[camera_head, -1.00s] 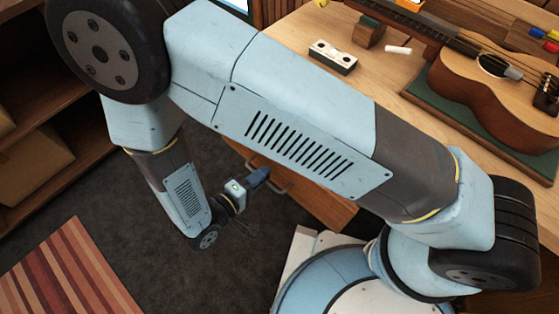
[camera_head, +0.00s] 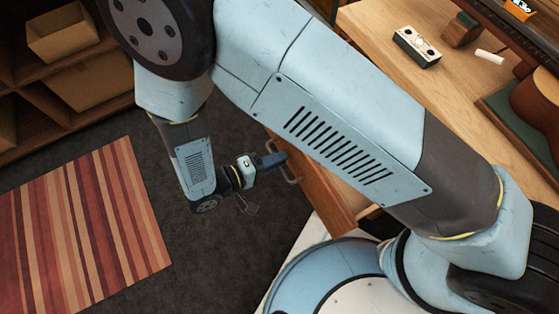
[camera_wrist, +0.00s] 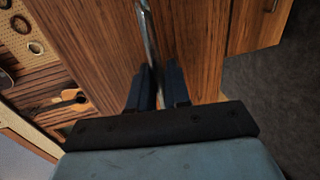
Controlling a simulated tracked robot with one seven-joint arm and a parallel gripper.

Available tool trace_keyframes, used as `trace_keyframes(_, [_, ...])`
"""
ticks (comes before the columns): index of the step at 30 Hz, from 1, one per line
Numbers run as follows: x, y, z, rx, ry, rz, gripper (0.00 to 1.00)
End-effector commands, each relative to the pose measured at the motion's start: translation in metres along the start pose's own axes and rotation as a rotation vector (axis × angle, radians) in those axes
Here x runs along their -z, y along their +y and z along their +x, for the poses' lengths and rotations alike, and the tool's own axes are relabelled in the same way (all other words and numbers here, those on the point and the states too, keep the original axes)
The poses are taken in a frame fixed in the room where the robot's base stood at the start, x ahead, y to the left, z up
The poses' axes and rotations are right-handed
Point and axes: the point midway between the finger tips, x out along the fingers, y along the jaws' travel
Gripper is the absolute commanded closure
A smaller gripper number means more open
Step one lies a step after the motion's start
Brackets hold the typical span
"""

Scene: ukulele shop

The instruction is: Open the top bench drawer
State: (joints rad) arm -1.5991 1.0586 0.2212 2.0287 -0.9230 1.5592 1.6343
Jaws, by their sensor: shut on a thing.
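The wooden top bench drawer (camera_wrist: 195,50) shows its front close up in the wrist view, with a metal bar handle (camera_wrist: 149,35). My gripper (camera_wrist: 157,72) is shut on this handle, one dark finger on each side of it. In the head view my gripper (camera_head: 274,159) meets the handle (camera_head: 292,172) at the bench's brown front (camera_head: 322,195). My arm hides much of that front, so I cannot tell how far the drawer stands out.
A striped rug (camera_head: 85,225) lies on the dark floor at left. Shelves with boxes (camera_head: 62,32) stand behind it.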

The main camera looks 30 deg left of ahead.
Motion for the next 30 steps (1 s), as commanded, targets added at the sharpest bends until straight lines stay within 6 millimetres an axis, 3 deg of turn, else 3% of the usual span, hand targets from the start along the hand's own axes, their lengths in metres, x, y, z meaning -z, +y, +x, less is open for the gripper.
trace_keyframes(1, [-0.003,-0.004,0.001,0.007,-0.004,-0.007,1.00])
trace_keyframes(2, [-0.003,-0.004,0.001,0.006,-0.004,-0.007,0.81])
trace_keyframes(6, [-0.002,-0.003,0.001,0.005,-0.003,-0.005,0.69])
trace_keyframes(17, [0.000,-0.002,-0.007,0.005,0.001,0.000,0.69])
trace_keyframes(30, [-0.001,-0.002,-0.087,0.006,0.001,-0.001,0.69])
